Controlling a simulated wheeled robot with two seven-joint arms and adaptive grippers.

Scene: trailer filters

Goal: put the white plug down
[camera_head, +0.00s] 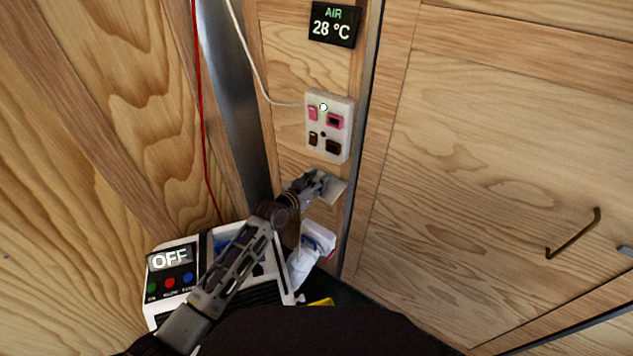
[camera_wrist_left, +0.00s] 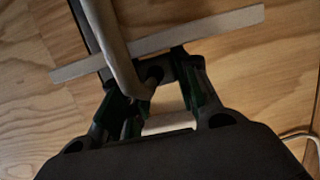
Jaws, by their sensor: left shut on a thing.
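My left gripper (camera_head: 322,183) is in front of the wooden wall, just below the white socket panel (camera_head: 329,128). In the left wrist view the fingers (camera_wrist_left: 165,108) stand on both sides of a pale piece (camera_wrist_left: 168,123), which I take to be the white plug. Its shape is mostly hidden by the fingers and gripper body. In the head view the gripper covers it, so I cannot tell whether it touches anything. A small pale plate (camera_head: 337,191) shows right beside the fingertips. My right gripper is not in view.
A white box marked OFF (camera_head: 168,259) with coloured buttons stands at lower left, under a red cable (camera_head: 203,120). A white cable (camera_head: 254,72) runs to the panel. A white and blue item (camera_head: 318,238) is below the gripper. A pale strip (camera_wrist_left: 215,29) crosses the wrist view.

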